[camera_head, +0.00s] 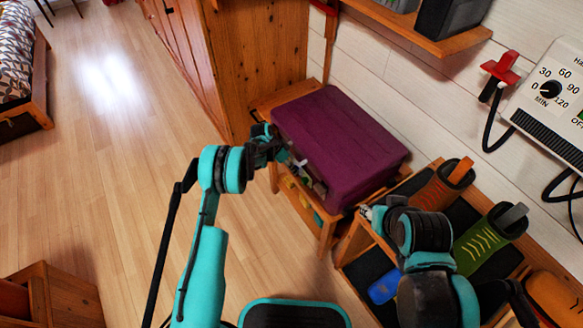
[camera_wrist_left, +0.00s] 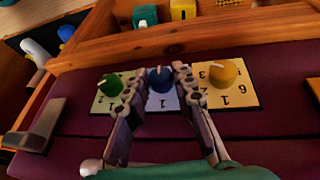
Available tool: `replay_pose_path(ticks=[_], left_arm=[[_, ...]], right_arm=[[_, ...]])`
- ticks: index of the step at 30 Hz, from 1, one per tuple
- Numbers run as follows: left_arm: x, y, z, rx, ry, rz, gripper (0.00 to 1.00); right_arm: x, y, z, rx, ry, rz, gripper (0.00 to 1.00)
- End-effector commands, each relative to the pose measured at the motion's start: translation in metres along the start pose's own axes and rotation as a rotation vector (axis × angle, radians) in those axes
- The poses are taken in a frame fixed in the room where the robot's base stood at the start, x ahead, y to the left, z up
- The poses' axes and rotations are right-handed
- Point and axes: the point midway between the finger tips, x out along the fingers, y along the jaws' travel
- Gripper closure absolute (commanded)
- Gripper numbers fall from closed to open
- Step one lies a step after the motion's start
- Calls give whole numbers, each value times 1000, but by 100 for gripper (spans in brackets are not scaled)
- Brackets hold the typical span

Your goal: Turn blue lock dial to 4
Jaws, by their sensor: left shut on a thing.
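A purple case (camera_head: 335,135) lies on a wooden stand against the wall. In the left wrist view, its front (camera_wrist_left: 270,150) carries three number plates, each with a dial. The blue dial (camera_wrist_left: 159,77) is in the middle; its pale mark points roughly up in that view, and a 1 shows below it. Other numbers on its plate are hidden by my fingers. My left gripper (camera_head: 284,158), also in the left wrist view (camera_wrist_left: 158,84), is shut on the blue dial, one finger each side. My right gripper (camera_head: 368,212) is small and partly hidden by its arm.
A green dial (camera_wrist_left: 110,85) and a yellow dial (camera_wrist_left: 224,74) sit close on either side of the blue one. A boot rack with orange (camera_head: 440,187) and green (camera_head: 488,238) boots stands at right. Open floor lies at left.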

Motion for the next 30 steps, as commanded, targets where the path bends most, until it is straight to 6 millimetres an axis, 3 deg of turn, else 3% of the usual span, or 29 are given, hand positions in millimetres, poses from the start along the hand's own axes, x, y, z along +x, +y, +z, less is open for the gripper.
replay_pose_path(ticks=[1, 2, 3, 4, 16, 30], left_arm=[[0, 0, 0, 1, 0, 0, 100], [0, 0, 0, 1, 0, 0, 67], [0, 0, 0, 1, -1, 0, 57], [0, 0, 0, 1, -1, 0, 54], [-9, 0, 0, 0, 0, -2, 54], [-101, 0, 0, -1, 0, -1, 54]], right_arm=[[0, 0, 0, 0, 0, 0, 60], [0, 0, 0, 0, 0, 0, 60], [0, 0, 0, 0, 0, 0, 60], [0, 0, 0, 0, 0, 0, 60], [0, 0, 0, 0, 0, 0, 60], [0, 0, 0, 0, 0, 0, 60]])
